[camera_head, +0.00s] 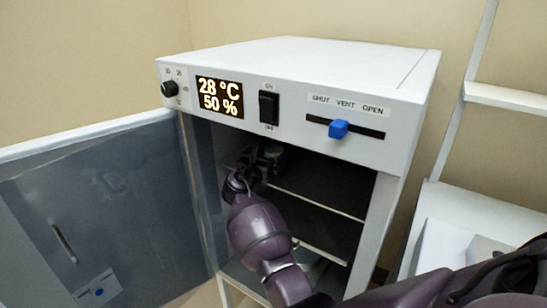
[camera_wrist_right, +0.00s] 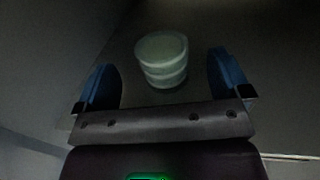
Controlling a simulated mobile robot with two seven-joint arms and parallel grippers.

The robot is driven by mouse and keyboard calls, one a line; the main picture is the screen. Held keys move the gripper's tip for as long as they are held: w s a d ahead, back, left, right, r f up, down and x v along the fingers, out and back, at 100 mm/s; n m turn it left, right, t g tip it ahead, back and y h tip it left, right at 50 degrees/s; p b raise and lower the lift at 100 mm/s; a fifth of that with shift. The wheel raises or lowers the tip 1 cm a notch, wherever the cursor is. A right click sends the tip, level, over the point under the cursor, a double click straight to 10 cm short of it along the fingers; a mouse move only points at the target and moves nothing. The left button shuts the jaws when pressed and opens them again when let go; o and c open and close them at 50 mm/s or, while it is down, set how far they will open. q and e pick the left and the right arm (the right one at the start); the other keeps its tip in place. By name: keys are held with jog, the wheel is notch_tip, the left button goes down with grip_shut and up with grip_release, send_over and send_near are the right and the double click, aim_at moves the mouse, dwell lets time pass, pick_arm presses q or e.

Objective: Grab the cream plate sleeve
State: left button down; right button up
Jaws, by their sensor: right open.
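The cream plate sleeve (camera_wrist_right: 162,62), a short round stack of pale plates, stands upright on a dark shelf in the right wrist view. It looks dim and greenish there. My right gripper (camera_wrist_right: 163,80) is open, with one blue finger on each side of the sleeve in the picture. A gap shows between the sleeve and each finger, and I cannot tell how far ahead it is. In the head view, my right gripper (camera_head: 262,160) reaches into the upper part of the open cabinet. A small pale patch beside it may be the sleeve. My left gripper is not in view.
The white cabinet (camera_head: 300,55) shows 28 °C and 50 %, a black switch (camera_head: 269,107) and a blue vent slider (camera_head: 339,129). Its clear door (camera_head: 90,215) stands open at left. Shelf edges (camera_head: 320,203) cross the dark inside. A white surface stands at right.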

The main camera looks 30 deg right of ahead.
aim_at(269, 154)
jog(key=x, duration=0.5)
jog(key=shift+s, duration=0.1)
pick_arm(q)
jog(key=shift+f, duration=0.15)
pick_arm(e)
jog(key=c, duration=0.5)
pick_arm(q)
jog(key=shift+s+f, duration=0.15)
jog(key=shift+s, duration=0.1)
pick_arm(e)
jog(key=c, duration=0.6)
jog(key=shift+o, duration=0.2)
